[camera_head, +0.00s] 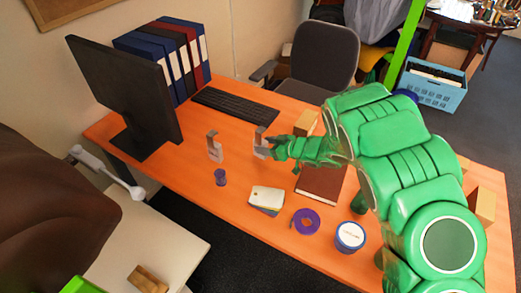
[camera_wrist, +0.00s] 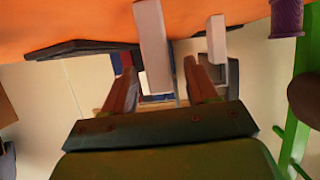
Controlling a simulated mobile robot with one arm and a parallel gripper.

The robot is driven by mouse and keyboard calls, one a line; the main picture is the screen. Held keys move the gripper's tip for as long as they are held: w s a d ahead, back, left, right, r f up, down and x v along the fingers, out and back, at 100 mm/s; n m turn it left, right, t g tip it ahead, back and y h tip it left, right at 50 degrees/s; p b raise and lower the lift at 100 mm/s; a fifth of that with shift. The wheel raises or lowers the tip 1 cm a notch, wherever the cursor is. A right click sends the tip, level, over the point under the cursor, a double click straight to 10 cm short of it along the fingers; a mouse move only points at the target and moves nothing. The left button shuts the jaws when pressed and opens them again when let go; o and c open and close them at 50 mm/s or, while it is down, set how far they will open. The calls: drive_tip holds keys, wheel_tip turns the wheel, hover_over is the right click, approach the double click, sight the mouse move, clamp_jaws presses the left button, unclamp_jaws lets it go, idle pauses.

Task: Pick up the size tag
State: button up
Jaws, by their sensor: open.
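A pale rectangular tag or card (camera_head: 267,194) lies flat on the orange table, on top of darker cards; I cannot read any marking that shows it is the size tag. My gripper (camera_head: 268,147) is behind it and further back on the table, beside a grey upright holder (camera_head: 260,141). In the wrist view, which shows the table at the top, my gripper (camera_wrist: 160,72) has its two reddish-brown fingers apart. The grey holder (camera_wrist: 152,42) shows ahead, in line with the gap between them. I see nothing held. The tag is not visible in the wrist view.
A second grey holder (camera_head: 214,148) and a purple spool (camera_head: 220,177) stand left of my gripper. A monitor (camera_head: 124,90) and keyboard (camera_head: 236,105) are behind.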

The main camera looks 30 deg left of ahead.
drive_tip(key=shift+a+f, duration=0.15)
drive_tip(key=shift+f, duration=0.35)
drive_tip(key=shift+x, duration=1.3)
drive_tip(key=shift+r, duration=0.1)
drive_tip(key=shift+c, duration=0.3)
drive_tip(key=c, duration=1)
